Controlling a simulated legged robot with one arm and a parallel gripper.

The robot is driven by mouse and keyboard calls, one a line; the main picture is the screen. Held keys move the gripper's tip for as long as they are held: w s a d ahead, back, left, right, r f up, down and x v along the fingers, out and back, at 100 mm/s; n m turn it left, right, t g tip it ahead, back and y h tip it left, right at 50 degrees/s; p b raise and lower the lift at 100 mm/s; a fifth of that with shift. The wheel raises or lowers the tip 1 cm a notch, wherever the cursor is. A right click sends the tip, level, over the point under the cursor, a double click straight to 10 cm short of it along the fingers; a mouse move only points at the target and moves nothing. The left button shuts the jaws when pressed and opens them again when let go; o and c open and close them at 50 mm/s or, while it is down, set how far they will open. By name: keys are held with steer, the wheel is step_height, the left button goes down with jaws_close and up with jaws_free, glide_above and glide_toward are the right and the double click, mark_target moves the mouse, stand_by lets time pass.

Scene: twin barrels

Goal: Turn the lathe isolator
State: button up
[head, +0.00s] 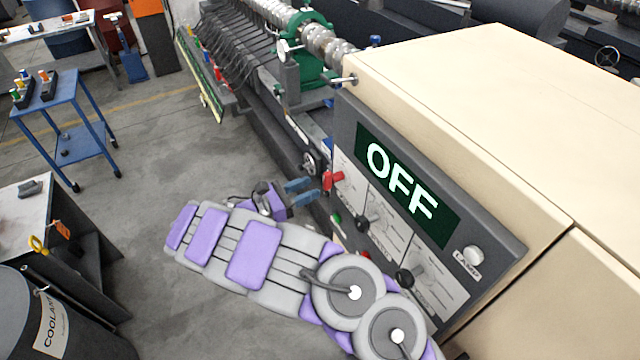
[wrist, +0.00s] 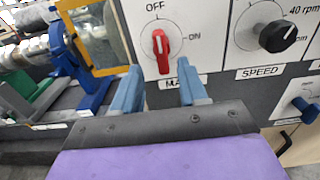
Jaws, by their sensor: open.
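The isolator is a red rotary knob (head: 334,180) on the grey control panel of the lathe. In the wrist view the red knob (wrist: 161,46) sits on a white plate marked OFF at the top and ON at the right, with a label starting "MA" below, partly hidden. Its handle stands upright, towards OFF. The panel display (head: 402,185) reads OFF in the head view. My gripper (head: 316,187) is open and empty, just left of the knob in the head view. In the wrist view its blue fingers (wrist: 158,70) lie below the knob, one to each side, apparently not touching it.
A black SPEED knob (wrist: 278,36) is right of the isolator. The panel also has a LAMP button (head: 473,254). The cream lathe housing (head: 480,110) fills the right. A blue cart (head: 85,140), a bench and a coolant drum (head: 50,325) stand left, with clear floor between.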

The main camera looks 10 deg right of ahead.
steer(key=b+v, duration=0.1)
steer(key=v, duration=1)
steer(key=shift+w, duration=0.1)
